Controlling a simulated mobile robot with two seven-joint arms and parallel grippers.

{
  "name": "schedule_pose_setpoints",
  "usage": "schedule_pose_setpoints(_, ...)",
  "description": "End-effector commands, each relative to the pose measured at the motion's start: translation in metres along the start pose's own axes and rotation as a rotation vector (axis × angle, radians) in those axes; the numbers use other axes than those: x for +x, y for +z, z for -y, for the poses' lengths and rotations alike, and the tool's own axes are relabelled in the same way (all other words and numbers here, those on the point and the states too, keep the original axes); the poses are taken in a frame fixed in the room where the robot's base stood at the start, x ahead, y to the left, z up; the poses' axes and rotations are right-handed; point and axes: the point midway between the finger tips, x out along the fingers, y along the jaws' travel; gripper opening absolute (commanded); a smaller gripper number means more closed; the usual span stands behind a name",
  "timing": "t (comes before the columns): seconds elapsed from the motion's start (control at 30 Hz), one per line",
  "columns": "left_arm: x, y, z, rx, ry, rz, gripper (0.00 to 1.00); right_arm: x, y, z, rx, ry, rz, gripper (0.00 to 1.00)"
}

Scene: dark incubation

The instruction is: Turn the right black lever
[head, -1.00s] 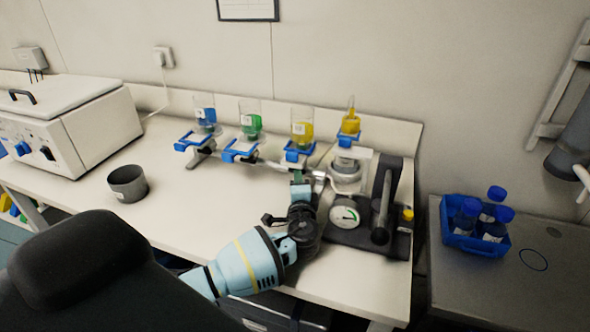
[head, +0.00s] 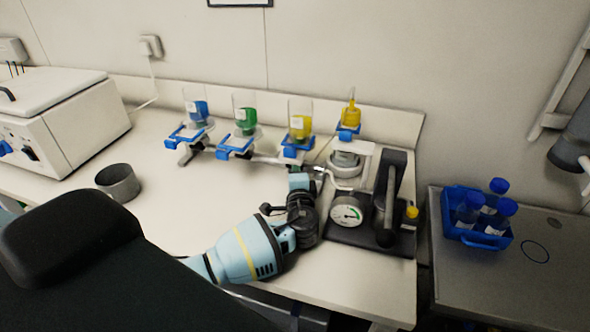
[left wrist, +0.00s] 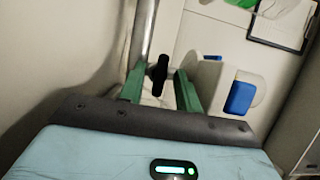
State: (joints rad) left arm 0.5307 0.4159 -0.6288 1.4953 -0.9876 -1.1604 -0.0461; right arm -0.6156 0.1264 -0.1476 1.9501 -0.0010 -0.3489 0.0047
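In the left wrist view a small black lever (left wrist: 159,72) stands upright between the green fingers of my left gripper (left wrist: 158,88). The fingers are apart, one on each side of the lever, with gaps visible. A metal pipe (left wrist: 146,28) runs beside it. In the head view my left gripper (head: 303,182) is at the right end of the metal manifold (head: 265,159), just left of the pump unit. The lever itself is too small or hidden to make out there. My right gripper is not in view.
Bottles of blue (head: 198,108), green (head: 246,118) and yellow liquid stand behind. A grey cup (head: 119,182) sits left; the bench between is clear.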

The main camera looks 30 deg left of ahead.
Motion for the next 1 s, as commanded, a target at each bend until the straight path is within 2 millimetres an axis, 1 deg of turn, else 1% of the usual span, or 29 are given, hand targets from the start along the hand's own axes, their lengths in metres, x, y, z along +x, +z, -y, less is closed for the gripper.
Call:
schedule_pose_setpoints(0.03,-0.0001,-0.0001,-0.0001,0.0,0.0,0.0,0.32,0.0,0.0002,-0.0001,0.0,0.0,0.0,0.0)
schedule_pose_setpoints(0.2,0.0,-0.0001,0.0,0.0,0.0,0.0,0.1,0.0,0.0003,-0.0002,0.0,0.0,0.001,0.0)
schedule_pose_setpoints(0.27,0.0001,-0.0001,0.0,0.0,0.0,0.0,0.02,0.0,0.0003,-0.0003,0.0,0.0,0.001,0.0)
schedule_pose_setpoints(0.3,0.0001,-0.0001,-0.0001,0.0,0.0,0.0,0.0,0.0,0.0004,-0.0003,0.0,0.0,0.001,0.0)
schedule_pose_setpoints(0.5,0.0,-0.0001,-0.0001,-0.009,0.005,0.0,0.0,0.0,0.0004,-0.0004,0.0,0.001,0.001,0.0)
schedule_pose_setpoints(0.67,-0.0001,-0.0003,0.0003,-0.052,0.022,-0.001,0.0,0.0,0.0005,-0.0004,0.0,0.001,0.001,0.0)
schedule_pose_setpoints(0.87,-0.0003,-0.0003,0.001,-0.167,0.069,0.0,0.0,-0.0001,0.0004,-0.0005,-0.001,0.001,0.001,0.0)
schedule_pose_setpoints(1.0,-0.0003,-0.0002,0.002,-0.281,0.116,0.0,0.0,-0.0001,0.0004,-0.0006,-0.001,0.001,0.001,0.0)
